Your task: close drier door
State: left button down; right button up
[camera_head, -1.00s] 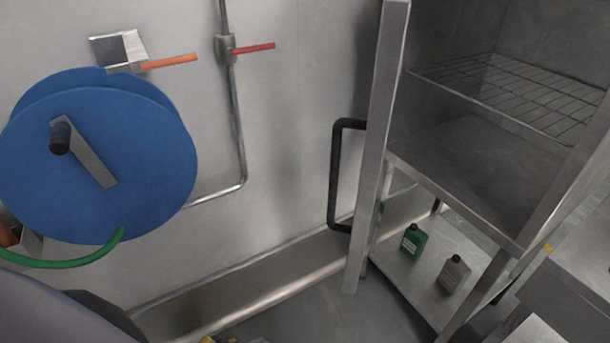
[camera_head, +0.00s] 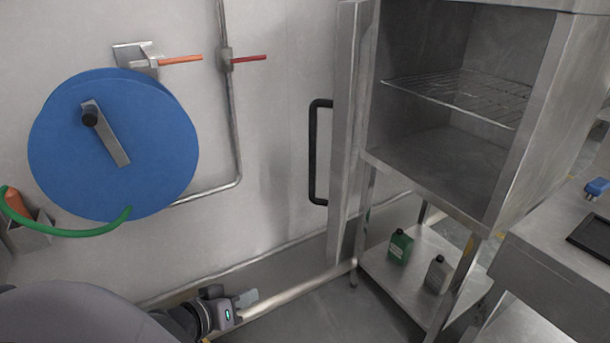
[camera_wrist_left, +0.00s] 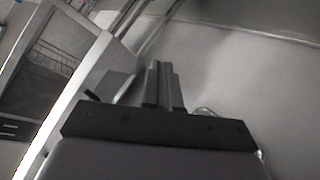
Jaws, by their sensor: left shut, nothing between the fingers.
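The drier (camera_head: 515,110) is a steel cabinet on legs at the right of the head view, its front open and its inside showing. Its door (camera_head: 345,130) stands wide open on the left side, seen nearly edge-on, with a black bar handle (camera_head: 314,150) facing the wall. My left gripper (camera_head: 247,298) is low in the head view, left of the door and apart from it. Its fingers are together and empty in the left wrist view (camera_wrist_left: 163,85), where the drier (camera_wrist_left: 45,65) shows at the left. My right gripper is not in view.
A blue hose reel (camera_head: 150,150) with a green hose and a pipe with a red lever (camera_head: 248,59) are on the wall at left. Two bottles stand on the drier's lower shelf (camera_head: 415,290). A steel table (camera_head: 550,255) is at right. Floor in front is clear.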

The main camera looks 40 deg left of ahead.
pick_arm(q)
jog(key=w+a+r+n+t+b, duration=0.35)
jog(key=a+r+n, duration=0.35)
jog(key=r, duration=0.6)
notch_tip(320, 180, up, 12)
jog(key=w+d+n+t+h+b, duration=0.1)
jog(key=n+t+h+b, duration=0.1)
jog(key=n+h+b, duration=0.1)
jog(key=w+d+p, duration=0.1)
jog(key=w+d, duration=0.4)
jog(key=w, duration=0.7)
jog(key=shift+w+d+p, duration=0.15)
jog(key=shift+d+p, duration=0.15)
jog(key=shift+d, duration=0.05)
jog(key=shift+g, duration=0.25)
jog(key=shift+d, duration=0.1)
